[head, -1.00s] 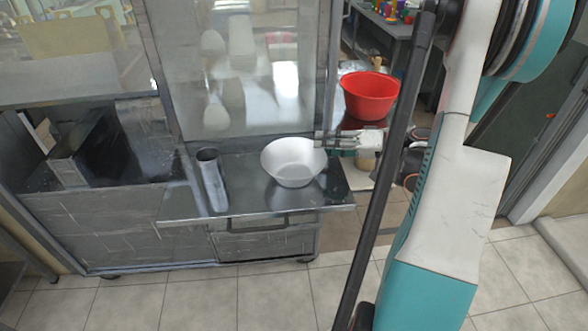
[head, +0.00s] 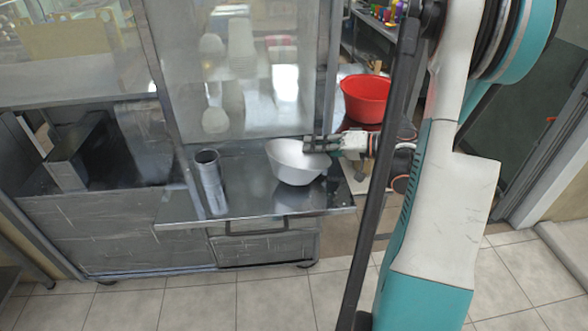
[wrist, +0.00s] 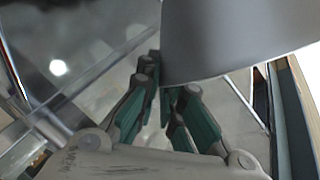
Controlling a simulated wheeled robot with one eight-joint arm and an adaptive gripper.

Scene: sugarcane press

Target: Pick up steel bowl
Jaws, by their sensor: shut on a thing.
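The steel bowl (head: 290,163) is a pale, wide-mouthed bowl above the metal shelf at the front of the press. It is tilted, with its left side higher in the head view. My gripper (head: 322,144) reaches in from the right and is shut on the bowl's right rim. In the wrist view the bowl (wrist: 240,35) fills the upper right as a smooth grey curved wall. My gripper's green-padded fingers (wrist: 160,95) meet at its edge there. Whether the bowl's base touches the shelf is hard to tell.
A steel cylinder (head: 210,182) stands on the metal shelf (head: 240,205) left of the bowl. A glazed cabinet panel (head: 240,80) rises behind. A red basin (head: 366,98) is behind my gripper on the right. Tiled floor (head: 200,300) lies open in front.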

